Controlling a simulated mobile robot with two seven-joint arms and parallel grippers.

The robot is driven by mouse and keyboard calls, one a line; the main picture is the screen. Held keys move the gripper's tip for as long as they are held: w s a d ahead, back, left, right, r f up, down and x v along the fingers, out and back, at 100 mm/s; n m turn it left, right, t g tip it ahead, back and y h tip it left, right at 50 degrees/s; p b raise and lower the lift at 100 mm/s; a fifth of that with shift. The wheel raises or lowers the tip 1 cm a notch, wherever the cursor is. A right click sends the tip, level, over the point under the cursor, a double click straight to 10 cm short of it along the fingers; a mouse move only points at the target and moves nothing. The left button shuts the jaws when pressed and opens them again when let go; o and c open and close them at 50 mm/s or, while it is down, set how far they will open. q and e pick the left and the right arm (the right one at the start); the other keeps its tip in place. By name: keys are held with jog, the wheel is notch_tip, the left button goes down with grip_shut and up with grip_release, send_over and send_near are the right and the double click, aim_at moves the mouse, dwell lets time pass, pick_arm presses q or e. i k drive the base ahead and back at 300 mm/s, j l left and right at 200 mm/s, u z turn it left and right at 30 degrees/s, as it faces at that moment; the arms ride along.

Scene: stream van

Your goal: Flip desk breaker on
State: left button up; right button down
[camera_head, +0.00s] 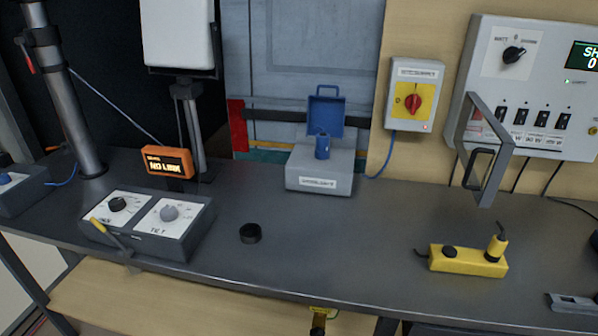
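A grey wall panel (460,75) at the upper right carries a row of several black breaker switches (541,119). Their labels are too small to read, so I cannot tell which one is the desk breaker or how each is set. A grey framed cover (497,180) hangs out in front of the panel's lower left and stands clear of most of the switches.
A red rotary switch (413,102) on a yellow plate is on a wall box left of the panel. The dark desk (330,235) holds a grey box (320,180) with an open blue lid, a black puck (250,233), a yellow control box (468,261), a dial console (150,245) and an orange "NO LINK" display (168,162).

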aim_at(500, 113)
jog(key=z, duration=1.35)
jog(key=i+l, duration=0.15)
jog(key=l, duration=0.25)
jog(key=i+l, duration=0.1)
jog(key=l, duration=0.25)
jog(key=i+l+u, duration=0.1)
jog(key=l, duration=0.3)
jog(key=i+l, duration=0.15)
jog(key=l, duration=0.25)
jog(key=i+l, duration=0.1)
jog(key=l, duration=0.3)
jog(key=i+l, duration=0.15)
jog(key=l, duration=0.2)
jog(key=i+l+u, duration=0.1)
jog(key=l, duration=0.3)
